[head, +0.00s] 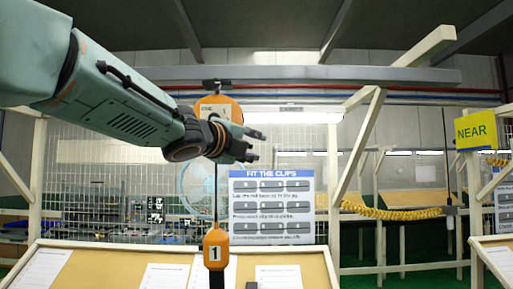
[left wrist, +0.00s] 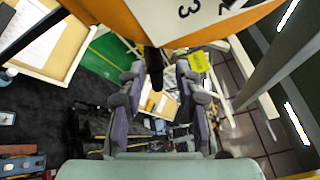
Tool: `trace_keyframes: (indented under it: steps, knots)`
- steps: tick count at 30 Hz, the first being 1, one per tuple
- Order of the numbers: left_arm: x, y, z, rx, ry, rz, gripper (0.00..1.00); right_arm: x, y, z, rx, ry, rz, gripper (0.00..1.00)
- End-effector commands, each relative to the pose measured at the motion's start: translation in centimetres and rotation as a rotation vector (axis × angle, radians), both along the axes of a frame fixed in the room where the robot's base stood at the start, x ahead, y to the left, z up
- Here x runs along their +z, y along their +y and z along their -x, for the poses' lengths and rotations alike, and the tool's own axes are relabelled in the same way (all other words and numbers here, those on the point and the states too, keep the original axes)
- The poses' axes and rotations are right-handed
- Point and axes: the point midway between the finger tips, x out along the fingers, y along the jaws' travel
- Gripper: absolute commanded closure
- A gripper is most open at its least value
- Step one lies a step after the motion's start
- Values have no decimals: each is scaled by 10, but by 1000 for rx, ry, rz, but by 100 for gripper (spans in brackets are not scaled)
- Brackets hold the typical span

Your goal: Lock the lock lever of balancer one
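Balancer one (head: 222,106) is an orange housing hanging from the overhead rail, partly hidden behind my left arm. Its cable runs down to an orange block (head: 216,250) marked 1. In the left wrist view the orange housing (left wrist: 110,14) fills the top, with a white numbered dial (left wrist: 195,15). A short black lever (left wrist: 154,68), seemingly the lock lever, sticks out below it, between my finger lines in the picture. My left gripper (head: 261,146) is open, fingers pointing right; in the wrist view its fingers (left wrist: 153,100) stand apart. Contact with the lever cannot be told. My right gripper is out of view.
A tan bench board (head: 120,265) with white sheets lies below. A "Fit the clips" sign (head: 271,205) stands behind. A yellow NEAR sign (head: 476,130) and a coiled yellow hose (head: 385,212) are at the right. The grey overhead rail (head: 330,74) runs above my arm.

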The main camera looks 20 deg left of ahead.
Motion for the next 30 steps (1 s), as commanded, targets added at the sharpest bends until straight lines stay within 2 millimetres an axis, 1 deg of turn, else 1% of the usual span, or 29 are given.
trace_keyframes:
  steps: [6, 18, 30]
  knots:
    - [1, 2, 2, 1, -1, 2, 67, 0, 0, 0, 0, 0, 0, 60]
    - [0, 1, 1, 0, 0, 1, 100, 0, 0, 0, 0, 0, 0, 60]
    - [0, -1, -1, 0, -3, 11, 100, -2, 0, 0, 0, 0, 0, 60]
